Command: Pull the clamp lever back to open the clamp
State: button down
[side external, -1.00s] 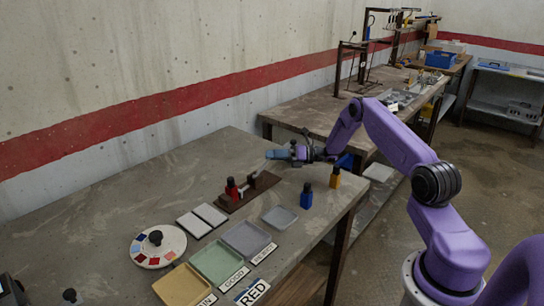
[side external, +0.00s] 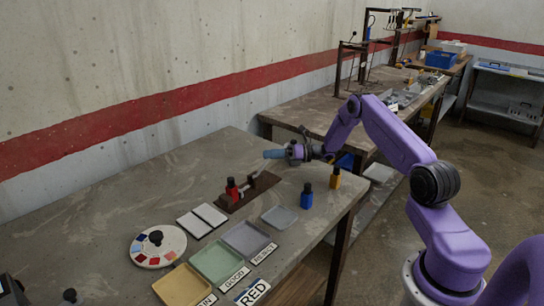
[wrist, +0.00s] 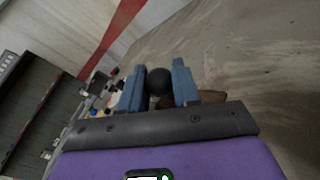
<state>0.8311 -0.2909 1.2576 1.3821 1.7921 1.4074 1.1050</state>
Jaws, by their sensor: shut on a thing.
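The clamp stands on a dark brown base (side external: 235,204) on the table, with a red, black-topped piece (side external: 232,188) at its left end and a brown upright at its right. A thin grey lever seems to rise from that upright toward my gripper (side external: 268,154). In the wrist view, my gripper's two blue fingers (wrist: 158,90) are closed around a black ball knob (wrist: 158,80), which looks like the lever's end. The lever's shaft is mostly hidden there, and part of the brown base (wrist: 211,97) shows behind the right finger.
A blue black-topped piece (side external: 306,196) and a yellow one (side external: 335,178) stand to the right. The table behind the clamp is clear.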

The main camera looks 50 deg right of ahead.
aim_at(265, 163)
jog(key=shift+a+r+n+g+h, duration=0.6)
jog(key=shift+a+r+n+h, duration=0.25)
jog(key=shift+r+n, duration=0.2)
jog(key=shift+a+r+n+g+h, duration=0.4)
jog(key=shift+a+r+n+h, duration=0.3)
jog(key=shift+a+h, duration=0.25)
jog(key=a+n+h, duration=0.1)
jog(key=a+r+g+h, duration=0.1)
jog(key=shift+a+n, duration=0.3)
jog(key=shift+n, duration=0.05)
jog(key=shift+a+n+h, duration=0.5)
jog(key=shift+a+h, duration=0.5)
jog(key=shift+a, duration=0.15)
jog(key=c, duration=0.9)
grip_release()
jog(key=shift+o, duration=0.2)
jog(key=shift+r, duration=0.1)
